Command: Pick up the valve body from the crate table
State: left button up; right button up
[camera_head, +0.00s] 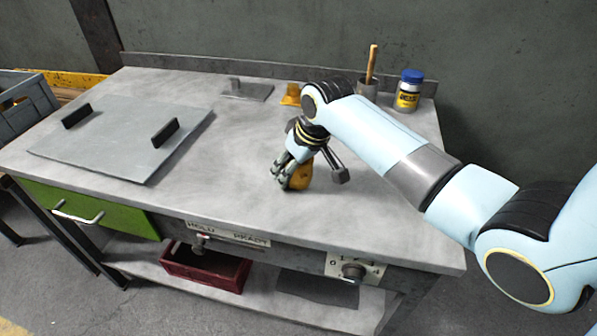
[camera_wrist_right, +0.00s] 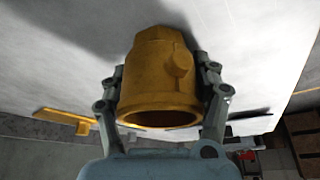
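The brass-yellow valve body (camera_head: 300,178) is at the middle of the grey workbench (camera_head: 235,190), below my right gripper (camera_head: 291,176). In the right wrist view the valve body (camera_wrist_right: 158,80) sits between the two fingers of the gripper (camera_wrist_right: 160,85), its round open end facing the camera. Both fingers lie against its sides, and the gripper looks shut on it. I cannot tell whether its underside touches the bench. My left gripper is not in view. A grey-blue crate (camera_head: 30,115) stands at the far left edge, apart from the workbench.
A metal plate with two black handles (camera_head: 120,140) lies on the bench's left. A small plate (camera_head: 245,90), a yellow piece (camera_head: 290,95), a cup with a wooden handle (camera_head: 368,88) and a blue-lidded jar (camera_head: 408,92) stand at the back.

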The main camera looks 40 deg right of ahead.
jog(key=c, duration=1)
jog(key=shift+o, duration=0.2)
jog(key=shift+r, duration=0.1)
